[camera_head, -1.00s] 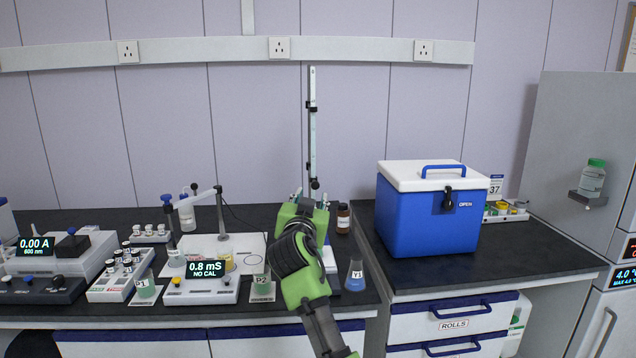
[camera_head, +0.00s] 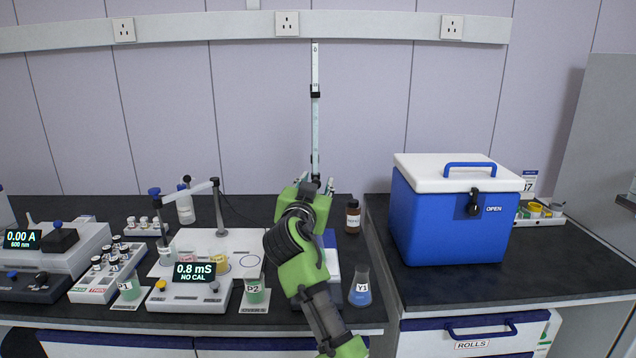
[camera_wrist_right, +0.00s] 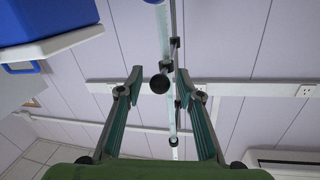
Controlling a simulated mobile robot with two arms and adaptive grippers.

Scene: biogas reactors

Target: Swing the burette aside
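The burette (camera_head: 316,110) is a thin white upright tube with black clamps, standing at the back of the bench against the wall. Its lower end is hidden behind my right gripper (camera_head: 316,184) in the head view. In the right wrist view, my right gripper (camera_wrist_right: 159,76) is open, with its two fingers apart and nothing between the pads that I can see held. The burette (camera_wrist_right: 172,118) runs between the fingers in that picture, with a round black knob (camera_wrist_right: 160,84) near the fingertips. I cannot tell whether they touch. My left gripper is not in view.
A blue cooler (camera_head: 447,220) with a white lid stands to the right. A brown bottle (camera_head: 352,217) and the Y1 flask (camera_head: 360,288) stand just right of my right arm. The meter reading 0.8 mS (camera_head: 190,290) and beaker P2 (camera_head: 254,291) are to its left.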

